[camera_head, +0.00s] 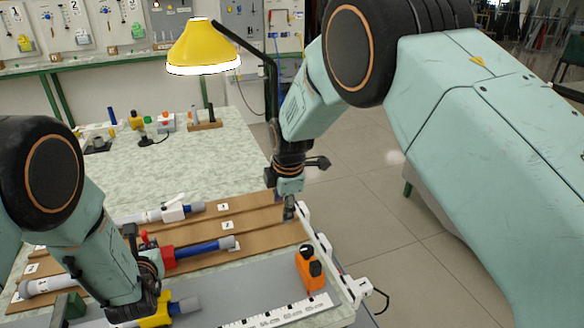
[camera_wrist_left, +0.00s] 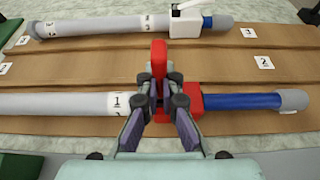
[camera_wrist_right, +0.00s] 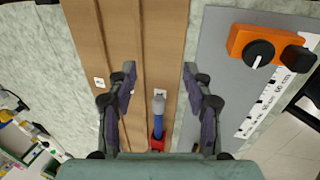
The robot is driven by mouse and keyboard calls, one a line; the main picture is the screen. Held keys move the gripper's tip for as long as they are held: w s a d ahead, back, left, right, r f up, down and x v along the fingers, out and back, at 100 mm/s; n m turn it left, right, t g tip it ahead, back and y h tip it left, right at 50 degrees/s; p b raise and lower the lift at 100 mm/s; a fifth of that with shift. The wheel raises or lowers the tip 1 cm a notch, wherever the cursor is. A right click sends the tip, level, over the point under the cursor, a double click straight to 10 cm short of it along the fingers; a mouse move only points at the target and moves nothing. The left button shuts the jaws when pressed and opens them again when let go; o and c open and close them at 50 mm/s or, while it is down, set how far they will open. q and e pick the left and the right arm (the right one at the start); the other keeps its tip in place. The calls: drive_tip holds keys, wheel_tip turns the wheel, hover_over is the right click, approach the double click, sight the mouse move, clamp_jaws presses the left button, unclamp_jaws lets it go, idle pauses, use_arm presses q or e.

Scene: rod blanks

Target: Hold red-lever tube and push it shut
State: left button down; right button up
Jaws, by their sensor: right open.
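The red-lever tube lies on a brown grooved board (camera_head: 262,222). It has a grey body (camera_wrist_left: 50,104), a red clamp (camera_wrist_left: 186,102) with a raised red lever (camera_wrist_left: 159,58), a blue section (camera_head: 198,248) and a grey end cap (camera_head: 227,242). My left gripper (camera_wrist_left: 162,100) has its fingers closed around the red lever part, at the clamp's left side. My right gripper (camera_wrist_right: 160,75) is open and empty. In the head view it hangs (camera_head: 289,213) above the board, beyond the tube's right end. The right wrist view shows the cap (camera_wrist_right: 158,103) between and below its fingers.
A white-lever tube (camera_head: 182,211) lies behind, and a yellow-clamp tube (camera_head: 187,304) in front. An orange device with a black knob (camera_head: 308,268) and a white ruler (camera_head: 285,313) are at the right. A yellow lamp (camera_head: 203,48) stands behind.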

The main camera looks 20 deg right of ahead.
drive_tip(key=w+d+r+n+t+h, duration=0.2)
drive_tip(key=w+d+r+n+t, duration=0.2)
drive_tip(key=w+r+n, duration=0.1)
drive_tip(key=shift+w+r+n+t, duration=0.35)
drive_tip(key=shift+w+n+t, duration=0.05)
drive_tip(key=shift+w+n, duration=0.4)
idle(0.4)
